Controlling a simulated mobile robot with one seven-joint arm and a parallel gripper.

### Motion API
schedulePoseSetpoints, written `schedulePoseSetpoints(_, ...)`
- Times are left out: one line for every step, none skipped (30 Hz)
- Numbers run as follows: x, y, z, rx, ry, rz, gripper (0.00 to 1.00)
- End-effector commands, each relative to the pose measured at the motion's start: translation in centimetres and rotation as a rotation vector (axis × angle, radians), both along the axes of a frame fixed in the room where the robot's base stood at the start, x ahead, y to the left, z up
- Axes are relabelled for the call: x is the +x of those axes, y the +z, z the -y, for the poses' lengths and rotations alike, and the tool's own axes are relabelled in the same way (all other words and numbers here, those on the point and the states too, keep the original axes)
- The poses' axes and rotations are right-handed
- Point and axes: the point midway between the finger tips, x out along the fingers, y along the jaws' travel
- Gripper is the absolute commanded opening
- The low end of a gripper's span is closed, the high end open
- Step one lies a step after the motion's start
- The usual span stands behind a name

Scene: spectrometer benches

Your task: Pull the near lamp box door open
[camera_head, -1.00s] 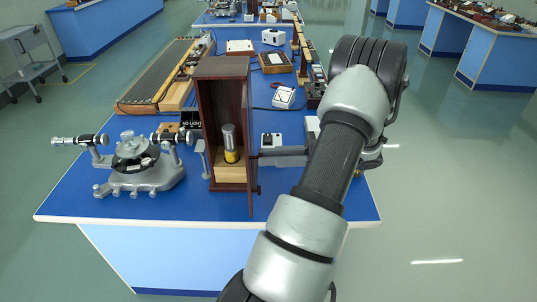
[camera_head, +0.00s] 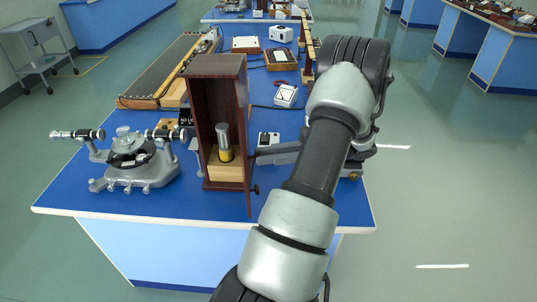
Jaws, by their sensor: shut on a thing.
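The near lamp box (camera_head: 215,66) is a tall dark-red wooden box upright near the bench's front edge. Its front is open, showing a lamp (camera_head: 225,143) with a silver top and yellow base on a pale wood block. Its door (camera_head: 246,125) stands swung out at the right side, seen nearly edge-on, with a small dark knob (camera_head: 256,189) low on it. My gripper (camera_head: 257,155) reaches in from the right and is shut at the door's edge. The exact contact of the fingertips is too small to see clearly.
A grey spectrometer (camera_head: 135,160) stands left of the box. A long ribbed board (camera_head: 165,72) lies behind it. A white meter (camera_head: 286,95) and a switch plate (camera_head: 268,139) lie behind my gripper. The floor right of the bench is clear.

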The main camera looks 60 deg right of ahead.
Motion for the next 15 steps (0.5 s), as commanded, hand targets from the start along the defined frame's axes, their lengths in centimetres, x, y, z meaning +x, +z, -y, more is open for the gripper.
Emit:
schedulePoseSetpoints(0.03, 0.05, 0.0, 0.0, 0.0, 0.001, 0.0)
schedulePoseSetpoints(0.03, 0.05, 0.0, 0.0, 0.0, 0.001, 0.0)
schedulePoseSetpoints(0.03, 0.05, 0.0, 0.0, 0.0, 0.001, 0.0)
schedulePoseSetpoints(0.03, 0.05, 0.0, 0.0, 0.0, 0.001, 0.0)
schedulePoseSetpoints(0.03, 0.05, 0.0, 0.0, 0.0, 0.001, 0.0)
schedulePoseSetpoints(0.03, 0.05, 0.0, 0.0, 0.0, 0.001, 0.2)
schedulePoseSetpoints(0.03, 0.05, 0.0, 0.0, 0.0, 0.001, 0.26)
schedulePoseSetpoints(0.03, 0.05, 0.0, 0.0, 0.0, 0.001, 0.31)
schedulePoseSetpoints(0.03, 0.04, 0.0, 0.0, 0.0, 0.001, 0.33)
schedulePoseSetpoints(0.02, 0.04, 0.0, -0.001, 0.0, 0.001, 0.33)
schedulePoseSetpoints(0.02, 0.04, 0.0, -0.001, 0.0, 0.001, 0.33)
schedulePoseSetpoints(0.02, 0.03, 0.0, -0.001, 0.0, 0.001, 0.33)
schedulePoseSetpoints(0.02, 0.03, 0.0, -0.001, 0.0, 0.001, 0.33)
schedulePoseSetpoints(0.02, 0.03, 0.0, -0.001, 0.0, 0.001, 0.33)
schedulePoseSetpoints(0.02, 0.02, 0.0, -0.001, 0.0, 0.001, 0.33)
